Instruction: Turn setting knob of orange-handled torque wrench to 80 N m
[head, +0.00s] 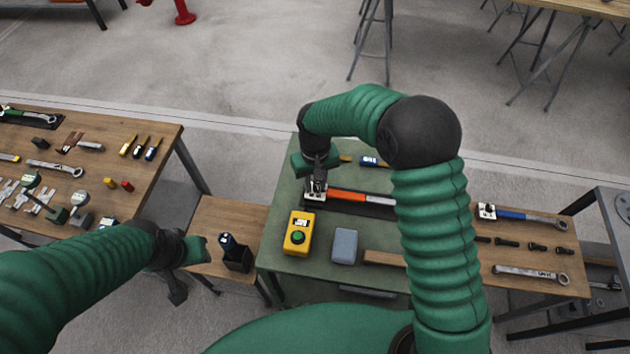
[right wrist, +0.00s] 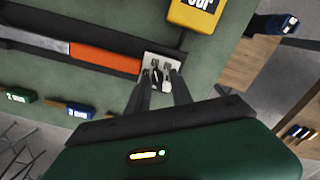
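The orange-handled torque wrench (head: 347,196) lies in a dark tray on the green table. Its handle (right wrist: 105,58) also shows in the right wrist view, with a pale block (right wrist: 150,62) at its end. A small dark knob-like part shows on that block between my right gripper's fingertips (right wrist: 163,74). The fingers stand apart, one on each side of it; I cannot tell whether they touch it. In the head view my right gripper (head: 316,188) points down at the handle's end. The setting's reading is not legible. My left gripper (head: 200,248) is by the small wooden table, its fingers unclear.
A yellow box with a green button (head: 298,233) and a grey-blue box (head: 344,246) stand near the wrench. A black holder (head: 237,259) is on the small wooden table. A blue-handled wrench (head: 522,215) lies right. The left bench (head: 165,140) is crowded with tools.

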